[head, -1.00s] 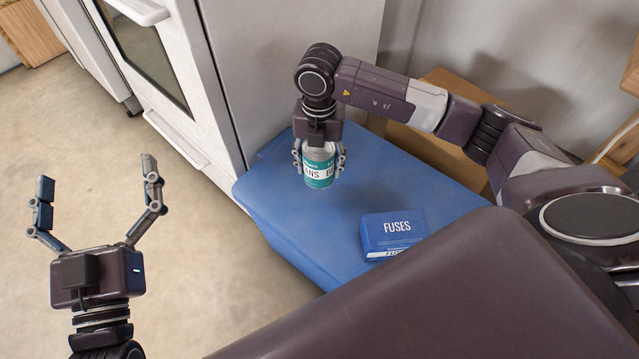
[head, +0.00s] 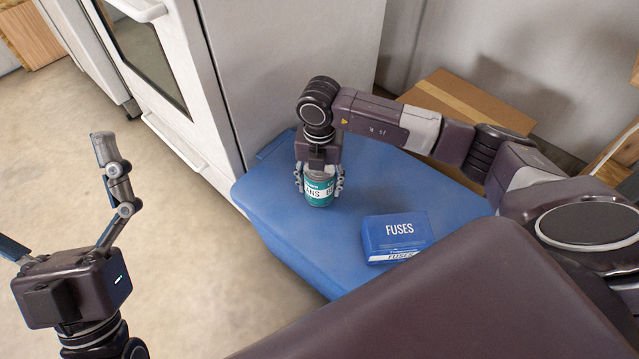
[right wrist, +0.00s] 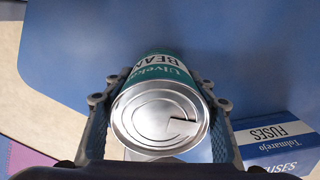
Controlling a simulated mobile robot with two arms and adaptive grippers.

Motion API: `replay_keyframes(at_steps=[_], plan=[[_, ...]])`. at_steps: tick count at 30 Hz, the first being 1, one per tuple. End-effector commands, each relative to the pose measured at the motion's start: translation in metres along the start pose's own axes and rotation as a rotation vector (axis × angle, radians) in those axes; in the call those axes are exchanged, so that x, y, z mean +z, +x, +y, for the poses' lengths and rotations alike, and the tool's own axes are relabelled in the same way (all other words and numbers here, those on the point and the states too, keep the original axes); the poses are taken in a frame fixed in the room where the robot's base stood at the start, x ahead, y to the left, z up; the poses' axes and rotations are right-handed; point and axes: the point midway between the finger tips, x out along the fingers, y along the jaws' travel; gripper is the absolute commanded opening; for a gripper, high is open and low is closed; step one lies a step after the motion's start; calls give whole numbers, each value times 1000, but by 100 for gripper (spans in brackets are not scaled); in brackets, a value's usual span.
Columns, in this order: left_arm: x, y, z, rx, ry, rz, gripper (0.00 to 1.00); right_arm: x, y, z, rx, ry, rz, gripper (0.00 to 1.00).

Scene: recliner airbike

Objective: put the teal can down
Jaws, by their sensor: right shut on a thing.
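The teal can (head: 319,190) with a white label band is upright at the blue lid surface, left of the fuses box. My right gripper (head: 319,184) points down with its fingers on both sides of the can and is shut on it. In the right wrist view, the can's silver top (right wrist: 158,116) sits between the two fingers. The can's base looks at or very near the blue surface (head: 290,232); I cannot tell if it touches. My left gripper (head: 58,195) is open and empty over the floor at the left.
A blue fuses box (head: 395,238) lies to the right of the can; it also shows in the right wrist view (right wrist: 280,148). A white cabinet (head: 280,70) stands behind. A cardboard box (head: 460,95) is at the back right. Blue surface between can and fuses box is clear.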

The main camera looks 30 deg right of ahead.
Motion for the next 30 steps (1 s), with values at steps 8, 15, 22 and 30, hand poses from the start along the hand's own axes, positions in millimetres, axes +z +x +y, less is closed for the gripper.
replay_keyframes(at_steps=[8, 15, 22, 30], plan=[[-3, 0, 0, 1, -1, 16, 100, 0, 1, 0, 2, 0, -1, 11], [-4, 0, 0, 1, -1, 17, 100, 0, 2, 0, 0, 0, 0, 69], [-4, 0, 1, 1, -1, 16, 100, 0, 1, 0, 0, 0, 0, 69], [28, 0, -4, -6, 7, -132, 100, 1, -18, 0, 2, 0, -1, 69]])
